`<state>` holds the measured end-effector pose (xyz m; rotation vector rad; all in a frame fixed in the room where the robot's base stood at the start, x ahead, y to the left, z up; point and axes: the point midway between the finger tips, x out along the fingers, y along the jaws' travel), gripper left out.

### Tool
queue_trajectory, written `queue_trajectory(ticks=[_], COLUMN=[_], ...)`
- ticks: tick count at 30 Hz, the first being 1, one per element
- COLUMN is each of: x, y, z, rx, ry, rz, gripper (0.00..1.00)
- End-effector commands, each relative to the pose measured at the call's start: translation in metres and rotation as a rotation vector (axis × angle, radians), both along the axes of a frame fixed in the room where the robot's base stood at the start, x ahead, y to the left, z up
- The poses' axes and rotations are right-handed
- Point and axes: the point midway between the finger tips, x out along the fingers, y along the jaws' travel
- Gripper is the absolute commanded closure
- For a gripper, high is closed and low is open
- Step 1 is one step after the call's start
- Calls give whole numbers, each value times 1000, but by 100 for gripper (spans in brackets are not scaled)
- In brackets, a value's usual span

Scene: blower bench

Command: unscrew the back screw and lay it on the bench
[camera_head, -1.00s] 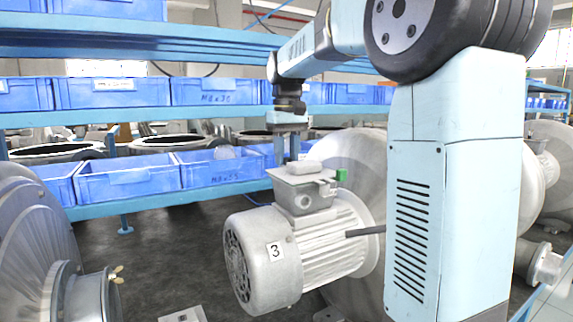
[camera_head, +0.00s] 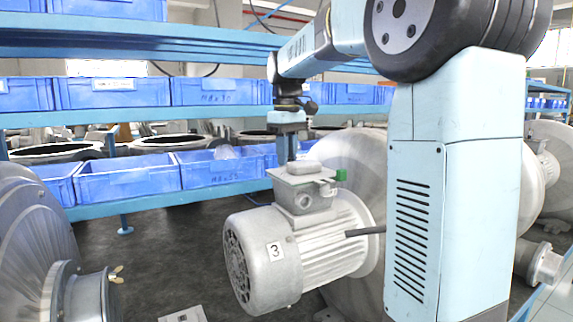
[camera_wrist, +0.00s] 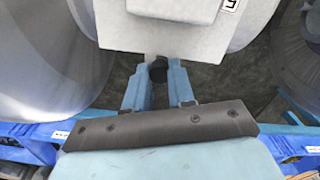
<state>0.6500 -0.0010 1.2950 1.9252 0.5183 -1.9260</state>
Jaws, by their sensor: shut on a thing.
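A grey motor (camera_head: 300,240) marked 3 stands on the bench (camera_head: 150,255), with a terminal box (camera_head: 302,190) on top. My gripper (camera_head: 287,158) points down behind this box in the head view, its fingers almost in line with each other. In the wrist view, my gripper (camera_wrist: 158,74) is shut on a round black screw head (camera_wrist: 158,71) at the edge of the pale box (camera_wrist: 158,35). How far the screw sits in its hole cannot be told. The screw is hidden in the head view.
Blue bins (camera_head: 128,178) stand on the shelves behind. A large round blower housing (camera_head: 350,160) adjoins the motor at the right, and another housing (camera_head: 30,240) stands at the left.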

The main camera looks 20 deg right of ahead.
Motion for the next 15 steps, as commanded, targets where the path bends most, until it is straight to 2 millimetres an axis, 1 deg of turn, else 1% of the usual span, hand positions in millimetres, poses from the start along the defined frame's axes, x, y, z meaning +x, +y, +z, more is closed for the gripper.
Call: queue_trajectory(ticks=[15], x=[0], y=[1], z=[0], rx=[1], ry=[0], rz=[520], gripper=[100])
